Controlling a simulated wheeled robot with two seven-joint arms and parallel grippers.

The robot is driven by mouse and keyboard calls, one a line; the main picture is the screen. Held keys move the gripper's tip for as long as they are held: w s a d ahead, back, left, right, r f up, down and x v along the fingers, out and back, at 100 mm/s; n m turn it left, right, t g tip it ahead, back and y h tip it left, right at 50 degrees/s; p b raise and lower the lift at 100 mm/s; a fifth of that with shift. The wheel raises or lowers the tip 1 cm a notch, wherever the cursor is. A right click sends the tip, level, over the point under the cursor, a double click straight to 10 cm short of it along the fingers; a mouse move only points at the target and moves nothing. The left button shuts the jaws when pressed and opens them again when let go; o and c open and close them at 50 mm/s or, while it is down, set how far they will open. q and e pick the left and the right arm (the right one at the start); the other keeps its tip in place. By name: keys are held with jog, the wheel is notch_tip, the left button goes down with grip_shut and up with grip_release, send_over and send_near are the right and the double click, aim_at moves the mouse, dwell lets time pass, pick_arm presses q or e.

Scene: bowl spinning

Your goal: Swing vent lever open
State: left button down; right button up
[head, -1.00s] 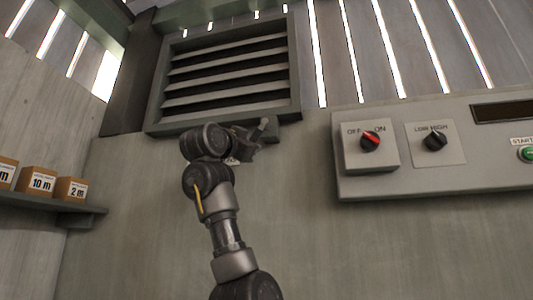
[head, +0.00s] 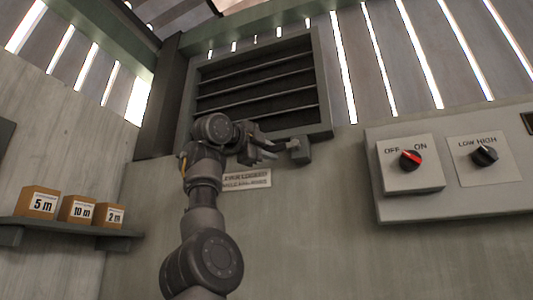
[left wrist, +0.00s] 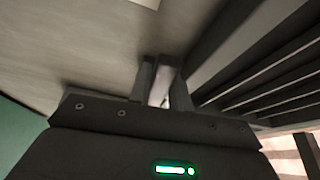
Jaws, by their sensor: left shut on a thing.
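The louvred vent (head: 322,85) is high on the wall in the head view. Its slats show as thin edges with wide dark gaps between them. The lever's grey mount (head: 300,150) sits under the vent's lower right corner. My left gripper (head: 268,150) is just left of this mount, below the vent's frame. In the left wrist view its fingers (left wrist: 163,88) are shut on a pale lever (left wrist: 160,85), which shows between them. In the head view the gripper hides most of the lever. My right gripper is in neither view.
A label plate (head: 245,180) is on the wall below my gripper. A control panel (head: 460,205) with two knobs stands out at the right. A shelf (head: 75,228) with marked boxes is at the left. The wall between vent and panel is clear.

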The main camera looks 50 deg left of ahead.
pick_arm(q)
jog(key=shift+r+m+g, duration=0.3)
jog(key=shift+r+m, duration=0.1)
jog(key=shift+m, duration=0.2)
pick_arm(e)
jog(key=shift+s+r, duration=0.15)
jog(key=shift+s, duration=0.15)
pick_arm(q)
jog(key=shift+r, duration=0.1)
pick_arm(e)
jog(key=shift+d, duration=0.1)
pick_arm(q)
jog(key=c, duration=1.3)
grip_release()
jog(key=shift+d, duration=0.1)
jog(key=shift+s, duration=0.1)
jog(key=shift+s, duration=0.25)
jog(key=s+b, duration=0.1)
jog(key=s, duration=0.2)
jog(key=s+d+b, duration=0.1)
jog(key=s, duration=0.2)
jog(key=s+b, duration=0.1)
jog(key=s, duration=0.3)
jog(key=shift+d, duration=0.4)
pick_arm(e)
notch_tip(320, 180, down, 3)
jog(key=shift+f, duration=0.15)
